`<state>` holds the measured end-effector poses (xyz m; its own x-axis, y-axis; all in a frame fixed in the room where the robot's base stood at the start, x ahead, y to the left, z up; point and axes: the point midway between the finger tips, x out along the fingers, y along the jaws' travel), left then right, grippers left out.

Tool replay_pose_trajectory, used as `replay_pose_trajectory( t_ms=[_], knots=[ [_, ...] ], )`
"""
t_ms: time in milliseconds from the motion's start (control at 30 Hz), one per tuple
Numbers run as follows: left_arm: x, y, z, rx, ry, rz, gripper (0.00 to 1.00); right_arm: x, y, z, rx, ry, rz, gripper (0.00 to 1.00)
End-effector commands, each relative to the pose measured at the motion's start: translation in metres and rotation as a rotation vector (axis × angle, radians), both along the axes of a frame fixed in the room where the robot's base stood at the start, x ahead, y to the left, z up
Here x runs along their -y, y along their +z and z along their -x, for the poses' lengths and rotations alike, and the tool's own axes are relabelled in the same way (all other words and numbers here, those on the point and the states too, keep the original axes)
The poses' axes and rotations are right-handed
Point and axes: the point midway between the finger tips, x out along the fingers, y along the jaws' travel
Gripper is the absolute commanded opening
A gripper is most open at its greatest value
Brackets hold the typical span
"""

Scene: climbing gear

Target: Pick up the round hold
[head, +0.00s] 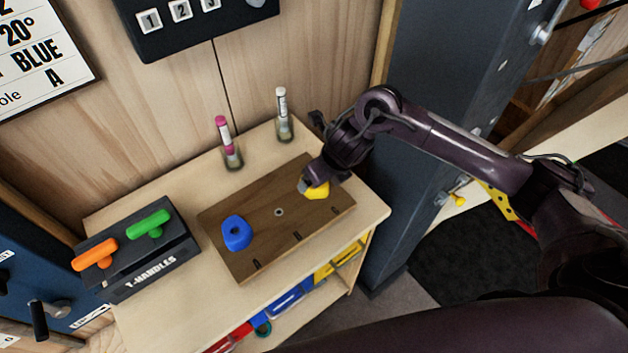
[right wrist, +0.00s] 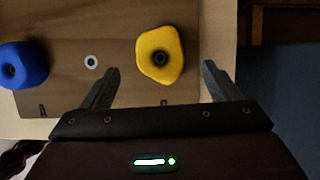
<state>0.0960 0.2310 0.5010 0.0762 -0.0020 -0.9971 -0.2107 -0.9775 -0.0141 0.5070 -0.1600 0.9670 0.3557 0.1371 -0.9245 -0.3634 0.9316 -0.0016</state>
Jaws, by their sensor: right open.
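A yellow hold (head: 318,191) with a dark centre hole lies on the right part of a brown wooden board (head: 262,255). It also shows in the right wrist view (right wrist: 160,54), ahead of and between the finger lines. A blue hold (head: 236,233), rounded with a hole, lies on the board's left part and shows at the left edge of the right wrist view (right wrist: 22,65). My right gripper (right wrist: 160,80) is open and empty above the yellow hold, and in the head view it partly covers that hold. My left gripper is not in view.
A black T-handles box (head: 150,267) with an orange handle (head: 95,255) and a green handle (head: 149,224) stands at left. Two marker pens (head: 222,135) (head: 282,105) stand upright in cups behind the board. A dark post (head: 425,130) rises right of the table.

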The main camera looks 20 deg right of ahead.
Motion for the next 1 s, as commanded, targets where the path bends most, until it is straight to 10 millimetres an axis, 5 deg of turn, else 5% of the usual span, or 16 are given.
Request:
replay_pose_trajectory(
  t_ms=[300, 600, 1000],
  knots=[
    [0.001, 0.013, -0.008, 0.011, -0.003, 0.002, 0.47, -0.006, -0.041, -0.013, -0.002, -0.003, -0.002, 0.83],
    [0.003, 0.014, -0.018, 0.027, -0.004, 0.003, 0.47, -0.007, -0.046, -0.016, 0.002, -0.003, -0.001, 0.83],
    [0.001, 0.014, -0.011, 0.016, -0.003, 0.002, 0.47, -0.007, -0.046, -0.016, 0.002, -0.003, -0.001, 0.31]
  ],
)
